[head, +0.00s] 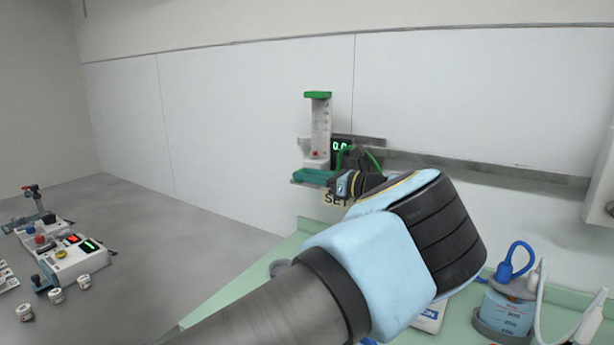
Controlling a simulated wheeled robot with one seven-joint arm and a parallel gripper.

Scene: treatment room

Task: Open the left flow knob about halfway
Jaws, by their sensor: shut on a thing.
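A flowmeter (320,128) with a clear upright tube and a green top cap is mounted on the wall rail, in the middle of the head view. A small red mark shows low in its tube.
The wall rail (480,166) runs right from the flowmeter. Green tubes (373,160) curve close behind my wrist. A green-topped counter (235,290) holds a blue-labelled container (507,312) at right. A device (70,260) and small jars stand at far left.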

